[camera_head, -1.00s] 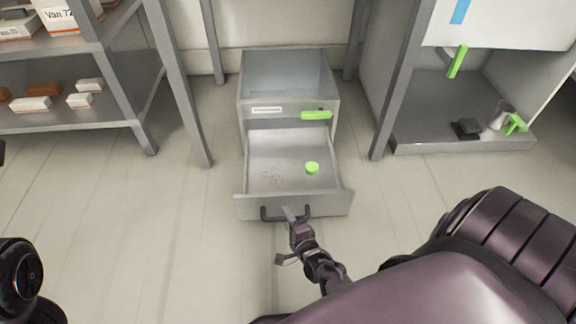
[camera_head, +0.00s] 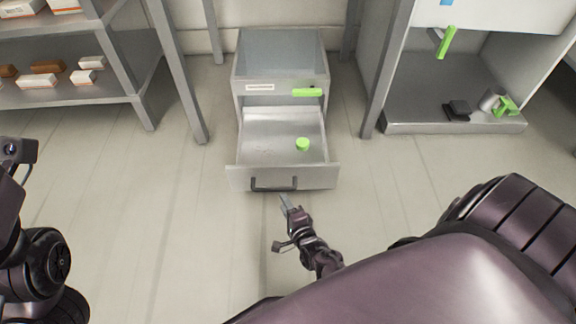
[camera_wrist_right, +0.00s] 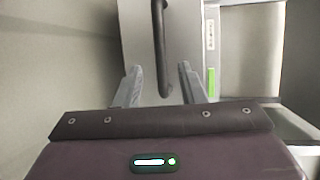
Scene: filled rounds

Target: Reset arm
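My right gripper (camera_head: 287,203) is in front of the pulled-out lower drawer (camera_head: 232,178), just short of its dark handle (camera_head: 274,184). In the right wrist view the fingers of my right gripper (camera_wrist_right: 159,86) stand apart with nothing held, and the handle (camera_wrist_right: 160,45) shows beyond and between them. My left arm is at the left edge of the head view; its gripper cannot be made out.
A green round object (camera_head: 302,144) lies in the drawer. A shelf (camera_head: 70,112) with small boxes is at left. An open cabinet (camera_head: 455,127) with a cup-like item is at right. The floor in front is clear.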

